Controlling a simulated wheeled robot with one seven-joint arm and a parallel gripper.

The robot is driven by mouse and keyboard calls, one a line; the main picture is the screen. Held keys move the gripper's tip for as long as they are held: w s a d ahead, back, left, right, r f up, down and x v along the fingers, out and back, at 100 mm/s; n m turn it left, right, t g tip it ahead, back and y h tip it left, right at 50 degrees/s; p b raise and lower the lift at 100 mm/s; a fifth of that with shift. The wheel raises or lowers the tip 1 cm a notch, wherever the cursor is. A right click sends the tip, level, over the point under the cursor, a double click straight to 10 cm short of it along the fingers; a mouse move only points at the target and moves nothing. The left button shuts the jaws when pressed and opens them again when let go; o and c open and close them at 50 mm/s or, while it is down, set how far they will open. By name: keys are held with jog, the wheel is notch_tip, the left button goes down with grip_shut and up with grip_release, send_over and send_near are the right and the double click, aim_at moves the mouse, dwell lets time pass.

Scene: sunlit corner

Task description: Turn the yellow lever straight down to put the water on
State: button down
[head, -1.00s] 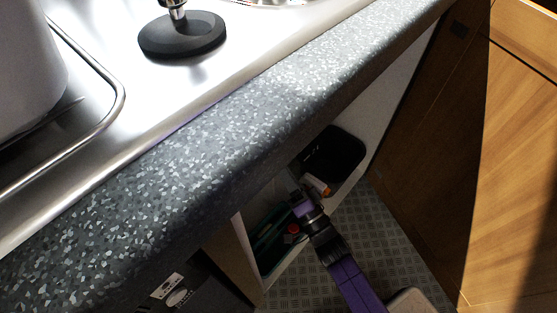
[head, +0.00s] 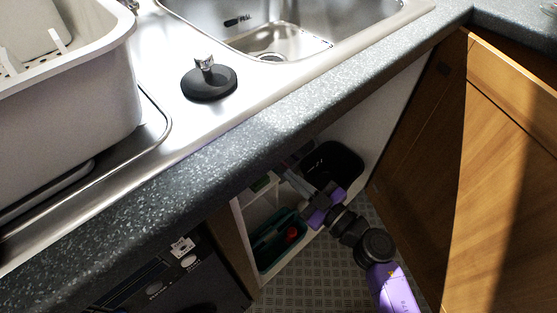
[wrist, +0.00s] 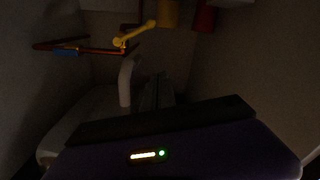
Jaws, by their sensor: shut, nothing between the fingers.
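The yellow lever (wrist: 136,34) shows in the wrist view, up inside the dim cupboard. It sits on a copper pipe (wrist: 98,50) and slants up to the right from its pivot, not straight down. My gripper (wrist: 157,80) is shut and empty, its dark fingers below and a little right of the lever, apart from it in the picture. In the head view my gripper (head: 287,170) reaches into the open cupboard under the counter. The lever is hidden there by the worktop.
A blue handle (wrist: 66,52) is left of the lever, a white pipe (wrist: 126,82) below it. A yellow item (wrist: 168,13) and a red item (wrist: 204,18) hang to the right. The worktop edge (head: 260,143) overhangs the cupboard, which holds a black bin (head: 335,160) and green tray (head: 272,242).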

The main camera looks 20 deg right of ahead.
jog(key=w+f+n+b, duration=0.1)
jog(key=w+f+b, duration=0.1)
jog(key=w, duration=0.3)
jog(key=w+f+n+b, duration=0.1)
jog(key=w+f+b, duration=0.1)
jog(key=w+b, duration=0.3)
jog(key=shift+w+a+f+g, duration=0.2)
jog(key=shift+w+f+g, duration=0.1)
jog(key=shift+w+f, duration=0.05)
dwell(0.6)
